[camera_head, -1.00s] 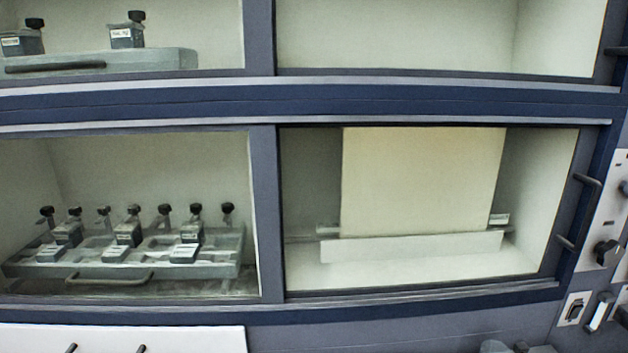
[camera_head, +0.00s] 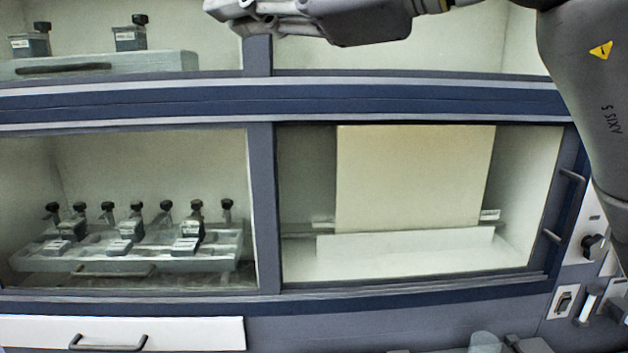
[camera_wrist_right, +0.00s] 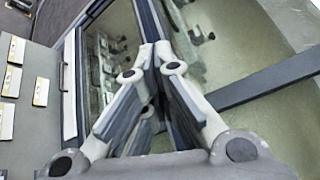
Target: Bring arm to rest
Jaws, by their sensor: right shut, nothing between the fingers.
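My right arm comes in from the upper right in the head view. Its gripper (camera_head: 245,14) is at the top edge, in front of the upper shelf and the frame post. In the right wrist view the fingers of this gripper (camera_wrist_right: 153,55) are together with nothing between them. The frame and glass of the cabinet show behind the fingers. My left gripper is in neither view.
The cabinet's lower left bay holds a grey tray (camera_head: 150,264) with several black-knobbed clamps. The lower right bay holds a cream panel (camera_head: 415,180). Another tray (camera_head: 150,63) stands at upper left. A white drawer (camera_head: 190,333) with a handle is at lower left.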

